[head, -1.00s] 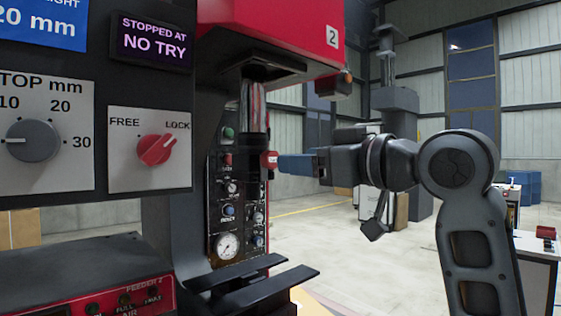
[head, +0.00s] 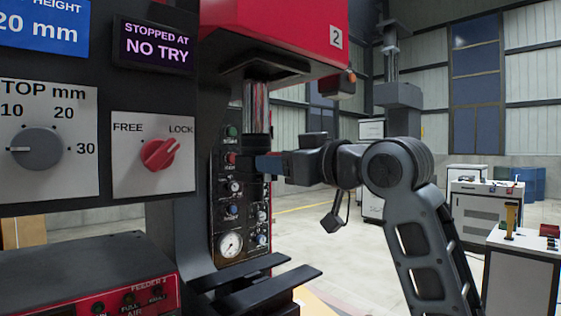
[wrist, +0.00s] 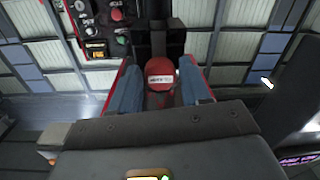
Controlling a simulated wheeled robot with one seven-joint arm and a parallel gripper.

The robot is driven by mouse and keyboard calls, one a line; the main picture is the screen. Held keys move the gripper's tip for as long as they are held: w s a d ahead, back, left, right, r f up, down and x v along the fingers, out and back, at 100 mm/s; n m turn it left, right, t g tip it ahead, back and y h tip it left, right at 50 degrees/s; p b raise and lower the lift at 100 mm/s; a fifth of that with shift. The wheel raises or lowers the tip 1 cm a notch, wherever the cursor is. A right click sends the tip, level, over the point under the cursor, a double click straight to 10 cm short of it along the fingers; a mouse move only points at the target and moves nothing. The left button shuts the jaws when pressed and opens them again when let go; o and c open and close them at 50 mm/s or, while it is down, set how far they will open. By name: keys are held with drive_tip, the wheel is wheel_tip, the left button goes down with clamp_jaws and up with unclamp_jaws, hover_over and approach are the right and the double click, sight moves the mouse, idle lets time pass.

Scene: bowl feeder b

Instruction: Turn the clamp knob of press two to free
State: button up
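A red FREE/LOCK knob (head: 158,154) is on a light plate on the dark panel at left in the head view. Its pointer is turned up and right, towards LOCK. Press two (head: 300,28), red and marked 2, stands behind the panel. My gripper (head: 268,166) is at the press column, well right of the FREE/LOCK knob. In the wrist view its two blue fingers (wrist: 160,88) are apart. A red part with a white label (wrist: 160,72) shows between them; I cannot tell whether they touch it. The fingers hide this part in the head view.
A grey STOP mm dial (head: 36,149) is beside the FREE/LOCK knob. A purple display (head: 155,43) above reads STOPPED AT NO TRY. Gauges and buttons (head: 231,244) line the press column. Dark rails (head: 258,278) jut out below my gripper.

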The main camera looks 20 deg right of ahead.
drive_tip(key=c, duration=0.7)
drive_tip(key=shift+c, duration=0.2)
drive_tip(key=shift+n, duration=0.3)
drive_tip(key=shift+a+n+h+b, duration=0.1)
drive_tip(key=shift+n+h+b, duration=0.3)
drive_tip(key=shift+n+b, duration=5.8)
drive_tip(key=n+p, duration=0.4)
drive_tip(key=shift+n, duration=0.4)
drive_tip(key=o, duration=1)
